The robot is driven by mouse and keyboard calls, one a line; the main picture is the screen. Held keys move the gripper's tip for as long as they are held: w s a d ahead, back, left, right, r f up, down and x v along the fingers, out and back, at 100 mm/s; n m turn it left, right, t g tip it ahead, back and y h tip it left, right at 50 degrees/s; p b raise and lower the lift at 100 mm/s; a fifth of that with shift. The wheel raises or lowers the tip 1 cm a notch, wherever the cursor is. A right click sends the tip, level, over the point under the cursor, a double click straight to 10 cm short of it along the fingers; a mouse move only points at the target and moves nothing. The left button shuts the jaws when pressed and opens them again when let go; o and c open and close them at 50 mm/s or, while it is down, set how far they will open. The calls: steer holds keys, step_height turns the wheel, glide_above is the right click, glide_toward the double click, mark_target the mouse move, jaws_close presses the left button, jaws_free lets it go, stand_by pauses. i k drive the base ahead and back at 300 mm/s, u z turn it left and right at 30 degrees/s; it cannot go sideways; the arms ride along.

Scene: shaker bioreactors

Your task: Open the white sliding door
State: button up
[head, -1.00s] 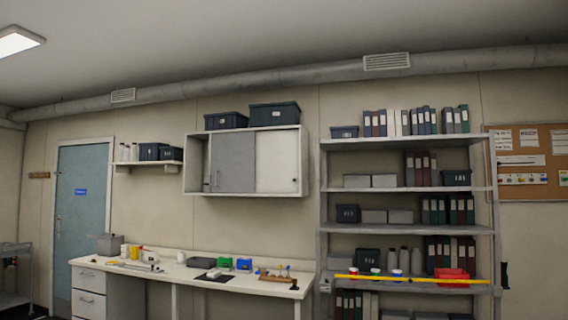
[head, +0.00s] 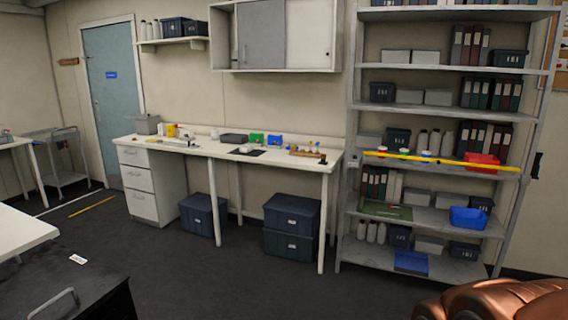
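A narrow open gap shows at the cabinet's far left. The white door is at the right end, beside the grey one. My gripper is not in view. A brown, shiny rounded shape at the bottom right is unclear.
A long white workbench (head: 318,168) with small items stands below the cabinet, with dark bins (head: 292,215) under it. A metal shelf rack (head: 350,190) stands to the right. A white table (head: 22,232) and a black cabinet (head: 105,290) are at lower left. The middle floor (head: 230,275) is clear.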

mark_target(310, 24)
steer(key=u, duration=0.55)
steer(key=i, duration=4.05)
steer(key=z, duration=0.5)
